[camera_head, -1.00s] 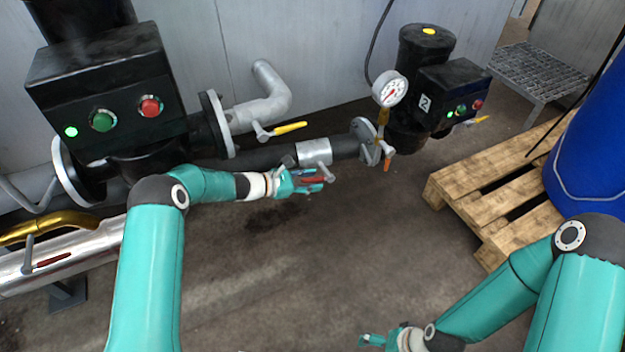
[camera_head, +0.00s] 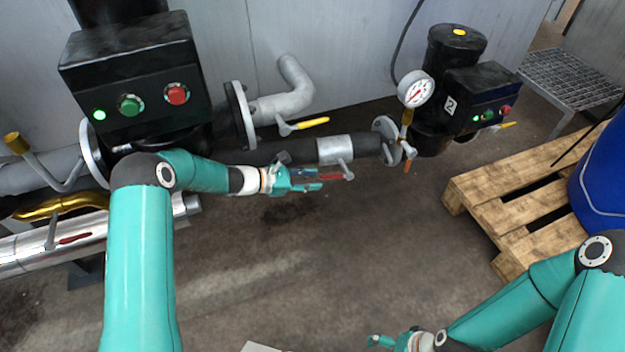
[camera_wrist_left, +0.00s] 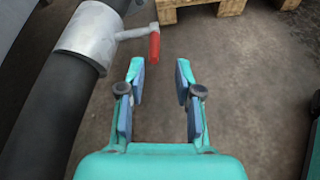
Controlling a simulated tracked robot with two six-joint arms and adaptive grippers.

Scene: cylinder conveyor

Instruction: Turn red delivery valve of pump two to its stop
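The red-handled valve lever (camera_head: 331,176) hangs from a bright silver collar (camera_head: 334,150) on the dark pipe left of pump two (camera_head: 450,106), which bears a "2" plate. Its red grip points left in the head view. My left gripper (camera_head: 318,181) is open, its fingertips close to the red grip. In the left wrist view the red handle (camera_wrist_left: 154,46) lies just beyond the open fingertips (camera_wrist_left: 160,70), nearer the left finger, with nothing between the fingers. My right gripper (camera_head: 374,341) is low at the bottom edge, away from the valve; its opening is unclear.
A yellow-handled valve (camera_head: 312,123) sits on the grey pipe above. A gauge (camera_head: 416,89) and an orange-handled lever (camera_head: 407,166) are right of the collar. A wooden pallet (camera_head: 507,205) and blue drum (camera_head: 604,175) stand right. The floor before the pipe is clear.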

